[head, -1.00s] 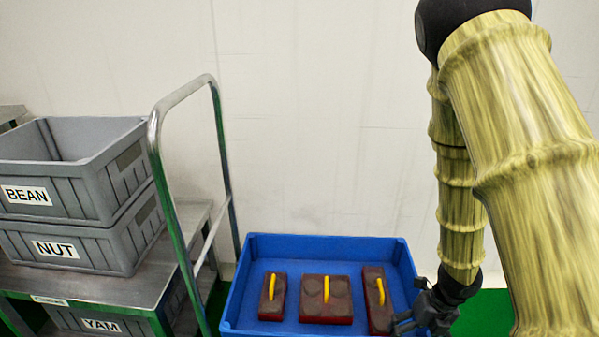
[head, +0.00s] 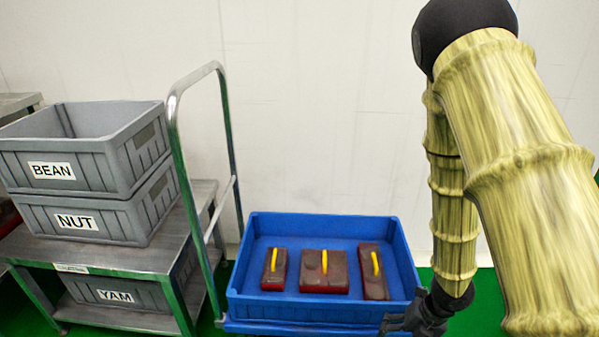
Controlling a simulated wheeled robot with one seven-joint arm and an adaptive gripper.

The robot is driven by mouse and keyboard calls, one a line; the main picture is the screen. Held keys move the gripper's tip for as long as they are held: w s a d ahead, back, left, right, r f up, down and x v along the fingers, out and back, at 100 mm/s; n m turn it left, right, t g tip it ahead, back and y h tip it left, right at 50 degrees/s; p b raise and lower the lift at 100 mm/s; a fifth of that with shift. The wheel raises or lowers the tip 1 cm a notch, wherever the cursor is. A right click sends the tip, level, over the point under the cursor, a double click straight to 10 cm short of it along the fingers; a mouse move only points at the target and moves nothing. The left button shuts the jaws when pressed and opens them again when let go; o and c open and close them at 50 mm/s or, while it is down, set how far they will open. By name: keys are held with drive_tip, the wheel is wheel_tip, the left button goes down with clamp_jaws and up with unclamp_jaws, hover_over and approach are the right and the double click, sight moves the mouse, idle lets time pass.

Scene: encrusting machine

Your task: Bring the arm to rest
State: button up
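My arm (head: 520,180) hangs down on the right side of the head view, with its elbow at the top and its forearm pointing down. My gripper (head: 398,322) is dark and sits at the lower end of the forearm, at the front right corner of the blue bin. Its fingers point left and are partly cut by the lower edge of the picture. I see nothing held in it, but I cannot tell whether the fingers are open or shut.
A blue bin (head: 290,312) holds dark red blocks with yellow handles (head: 324,271). To its left stands a metal cart (head: 120,255) with a tall handle (head: 173,120), grey crates labelled BEAN (head: 110,178) and NUT (head: 120,222), and YAM (head: 150,294) below. A white wall (head: 310,100) is behind.

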drive_tip(key=s+a+f+m, duration=0.5)
drive_tip(key=s+f+m, duration=0.45)
drive_tip(key=m, duration=0.75)
drive_tip(key=s+d+f+m+h+p, duration=0.1)
drive_tip(key=s+f+m, duration=0.2)
drive_tip(key=s+m, duration=0.35)
drive_tip(key=s+d+f+m+h, duration=0.1)
drive_tip(key=s+f+m+h, duration=0.15)
drive_tip(key=s+m, duration=0.4)
wheel_tip(320, 180, up, 37)
drive_tip(key=w+m+p, duration=0.1)
drive_tip(key=w+p, duration=0.1)
drive_tip(key=p, duration=3.6)
drive_tip(key=shift+r, duration=0.2)
drive_tip(key=shift+d+y, duration=0.1)
drive_tip(key=shift+y, duration=0.15)
